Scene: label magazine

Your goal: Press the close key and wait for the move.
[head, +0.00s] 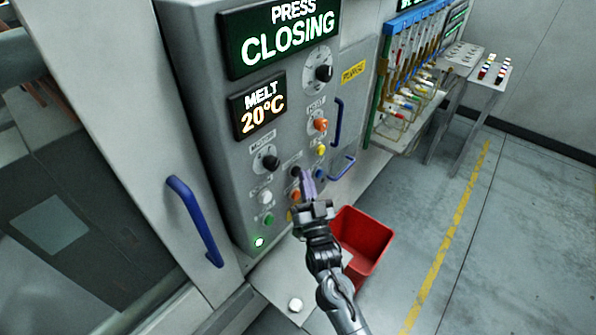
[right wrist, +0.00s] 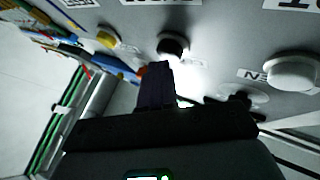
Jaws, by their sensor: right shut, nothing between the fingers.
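The grey control panel (head: 235,180) carries a display (head: 290,37) that reads "PRESS CLOSING". A black key (head: 296,172) sits low on the panel; its small label is not readable in the head view. My right gripper (head: 307,178) is shut and empty, with its fingertips right beside this key. In the right wrist view the shut fingers (right wrist: 155,75) point at the black key (right wrist: 172,44) and overlap its lower edge; I cannot tell whether they touch it. My left gripper is not in view.
Other keys and knobs surround the fingers, including a white key (head: 265,197), an orange key (head: 321,125) and a green key (head: 268,220). A second display (head: 258,106) reads "MELT 20°C". A red bin (head: 365,240) stands below; blue handles (head: 195,220) stick out nearby.

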